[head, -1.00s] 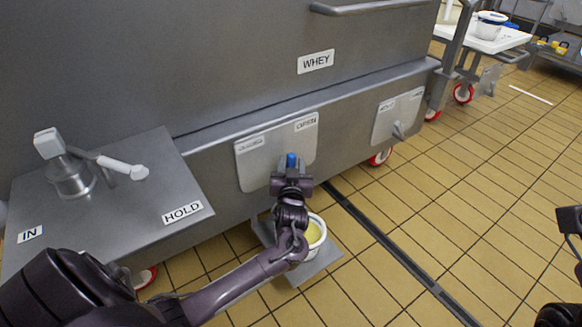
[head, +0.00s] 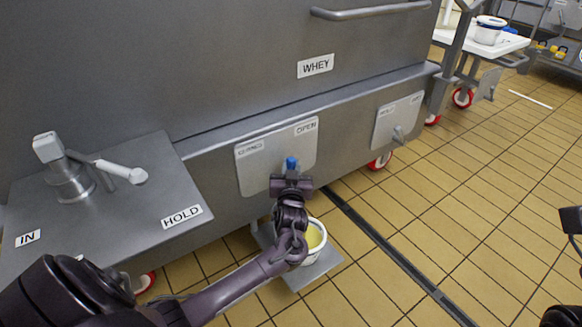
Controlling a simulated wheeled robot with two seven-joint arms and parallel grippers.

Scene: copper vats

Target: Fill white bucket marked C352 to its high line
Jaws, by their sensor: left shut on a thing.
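The white bucket (head: 314,252) stands on a grey plate low in front of the WHEY vat, with yellowish liquid (head: 313,236) inside. My left arm hides its left part, and no C352 mark or high line can be read. A blue-tipped tap handle (head: 291,163) stands up in front of a plate labelled CLOSED and OPEN. My left gripper (head: 291,176) is shut on this handle. The outlet below is hidden by the gripper. My right arm shows only as dark parts at the right edge; its gripper is not in view.
The steel WHEY vat (head: 220,60) fills the upper left. A steel ledge (head: 110,200) with a lever, labelled IN and HOLD, is at left. A second plate with a lever (head: 398,125) is to the right. A white table (head: 490,42) stands far right.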

